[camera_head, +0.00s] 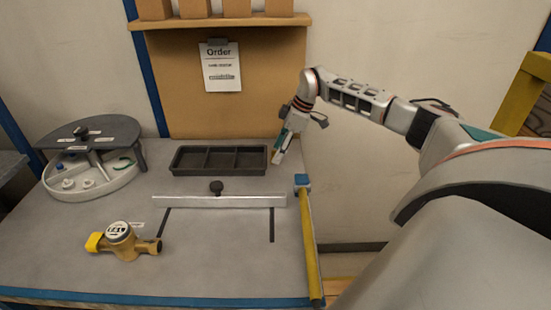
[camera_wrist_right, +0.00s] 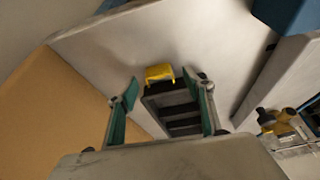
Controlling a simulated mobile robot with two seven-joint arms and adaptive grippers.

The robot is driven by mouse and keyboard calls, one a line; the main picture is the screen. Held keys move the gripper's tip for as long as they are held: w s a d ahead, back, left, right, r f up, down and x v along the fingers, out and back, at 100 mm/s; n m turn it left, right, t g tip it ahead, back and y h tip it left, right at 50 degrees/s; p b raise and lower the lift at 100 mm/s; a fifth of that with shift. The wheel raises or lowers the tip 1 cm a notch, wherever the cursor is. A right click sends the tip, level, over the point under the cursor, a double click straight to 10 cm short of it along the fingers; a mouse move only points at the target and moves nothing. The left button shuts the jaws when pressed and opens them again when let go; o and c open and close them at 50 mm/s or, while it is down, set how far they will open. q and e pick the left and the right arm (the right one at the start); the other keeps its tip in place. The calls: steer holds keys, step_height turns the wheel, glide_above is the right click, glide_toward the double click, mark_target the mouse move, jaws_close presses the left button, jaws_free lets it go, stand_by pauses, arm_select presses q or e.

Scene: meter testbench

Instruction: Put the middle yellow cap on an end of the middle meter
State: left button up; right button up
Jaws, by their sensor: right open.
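A brass meter (camera_head: 122,244) with a round white-faced dial lies on the front left of the bench. A bright yellow cap (camera_head: 95,242) sits at its left end. My right gripper (camera_head: 278,158) points down beside the right end of the black tray, far from the meter. In the right wrist view its two green-padded fingers (camera_wrist_right: 160,105) are apart. The brass meter also shows there (camera_wrist_right: 285,120). My left gripper is out of view.
The black tray (camera_head: 172,171) has several compartments and looks empty in the head view. A white rail (camera_head: 250,201) with a black knob (camera_head: 216,187) crosses the bench. A round parts stand (camera_head: 125,178) is at left; a yellow bar (camera_head: 311,250) lines the right edge.

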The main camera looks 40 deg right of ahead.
steer(key=shift+w+a+f, duration=0.15)
steer(key=shift+w+f, duration=0.05)
steer(key=shift+f, duration=0.35)
steer(key=c, duration=0.8)
steer(key=shift+r, duration=0.1)
